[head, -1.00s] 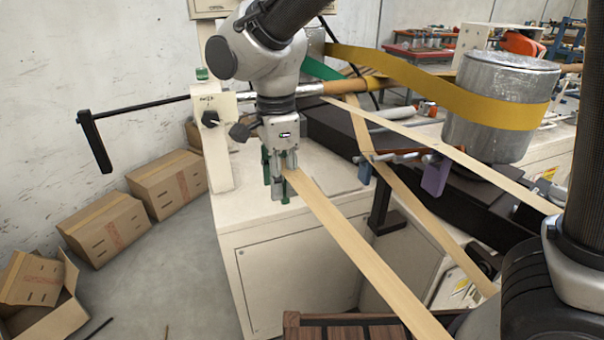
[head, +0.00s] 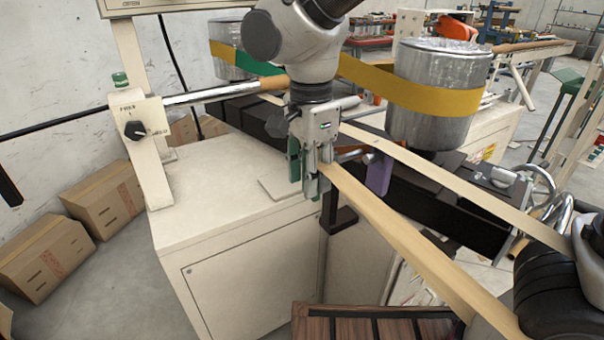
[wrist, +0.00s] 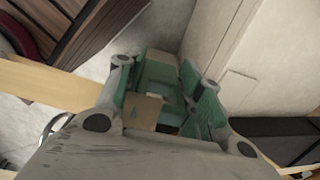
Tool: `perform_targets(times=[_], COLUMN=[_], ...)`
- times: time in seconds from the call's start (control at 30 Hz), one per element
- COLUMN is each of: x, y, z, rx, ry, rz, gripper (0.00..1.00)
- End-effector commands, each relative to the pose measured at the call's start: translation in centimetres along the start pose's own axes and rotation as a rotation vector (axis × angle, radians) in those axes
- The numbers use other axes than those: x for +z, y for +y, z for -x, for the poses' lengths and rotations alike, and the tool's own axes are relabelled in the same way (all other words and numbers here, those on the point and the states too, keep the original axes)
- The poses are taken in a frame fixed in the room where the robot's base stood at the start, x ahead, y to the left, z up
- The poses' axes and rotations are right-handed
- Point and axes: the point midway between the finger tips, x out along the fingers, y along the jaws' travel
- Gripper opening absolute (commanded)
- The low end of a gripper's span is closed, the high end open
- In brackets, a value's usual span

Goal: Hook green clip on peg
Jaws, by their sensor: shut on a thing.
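My gripper (head: 313,190) hangs pointing down over the right edge of the cream cabinet, shut on the green clip (head: 294,160). In the wrist view the green clip (wrist: 158,78) sits between the two fingers, partly covered by them. A tan strip (head: 400,235) runs from the gripper toward the lower right; it also shows in the wrist view (wrist: 45,85). A metal peg (head: 352,156) shows just right of the gripper, its near part close to or behind the fingers. A purple clip (head: 379,175) hangs farther right. I cannot tell whether the green clip touches the peg.
The cream cabinet (head: 235,270) stands below and left of the gripper. A silver drum (head: 440,95) with a yellow band (head: 400,90) stands behind right. A black beam (head: 455,220) runs below the pegs. A slatted brown wooden piece (head: 370,325) is at the front. Cardboard boxes (head: 105,205) lie left.

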Motion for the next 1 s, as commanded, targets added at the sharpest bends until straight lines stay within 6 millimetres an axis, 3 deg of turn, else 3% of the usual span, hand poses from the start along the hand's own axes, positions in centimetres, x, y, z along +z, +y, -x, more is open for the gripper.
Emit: perform_targets(times=[1.0], x=[-6.8], y=[0.0], z=[-0.5], rx=[0.0], ry=[0.0], rz=[-0.002], gripper=[0.13])
